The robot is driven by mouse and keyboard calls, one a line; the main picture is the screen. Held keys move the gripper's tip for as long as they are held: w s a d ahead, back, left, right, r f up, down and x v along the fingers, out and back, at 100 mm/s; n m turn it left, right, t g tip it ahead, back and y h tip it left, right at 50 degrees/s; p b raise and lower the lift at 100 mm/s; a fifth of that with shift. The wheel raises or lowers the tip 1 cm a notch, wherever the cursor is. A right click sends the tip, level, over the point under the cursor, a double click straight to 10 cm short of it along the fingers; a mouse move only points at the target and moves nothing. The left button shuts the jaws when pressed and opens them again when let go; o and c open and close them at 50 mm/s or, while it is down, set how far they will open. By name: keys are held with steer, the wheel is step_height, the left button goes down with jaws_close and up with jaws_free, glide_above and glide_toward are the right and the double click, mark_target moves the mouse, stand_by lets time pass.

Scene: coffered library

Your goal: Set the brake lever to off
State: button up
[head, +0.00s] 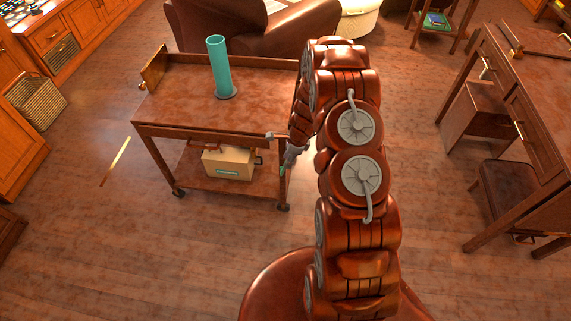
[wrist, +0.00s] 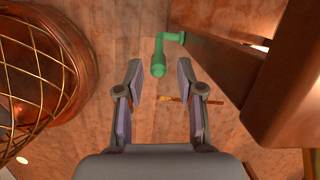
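The green brake lever (wrist: 159,58) is a bent rod with a thick rounded grip, on the side of a brown wooden part in the wrist view. A small green piece of it shows in the head view (head: 282,170), at the right side of the wooden cart (head: 150,118). My gripper (wrist: 160,76) is open, with the grip in line with the gap between its fingertips. I cannot tell how far apart they are in depth. In the head view my gripper (head: 291,157) is beside the cart's right side, partly hidden by my arm.
A teal cylinder (head: 219,68) stands on the cart's top. A cardboard-coloured box (head: 229,163) sits on its lower shelf. A brown armchair (head: 240,28) is behind the cart and a desk (head: 498,140) stands at the right. The floor left of the cart is mostly clear.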

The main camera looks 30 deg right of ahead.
steer(key=v, duration=0.6)
steer(key=shift+d, duration=0.1)
steer(key=shift+c, duration=0.2)
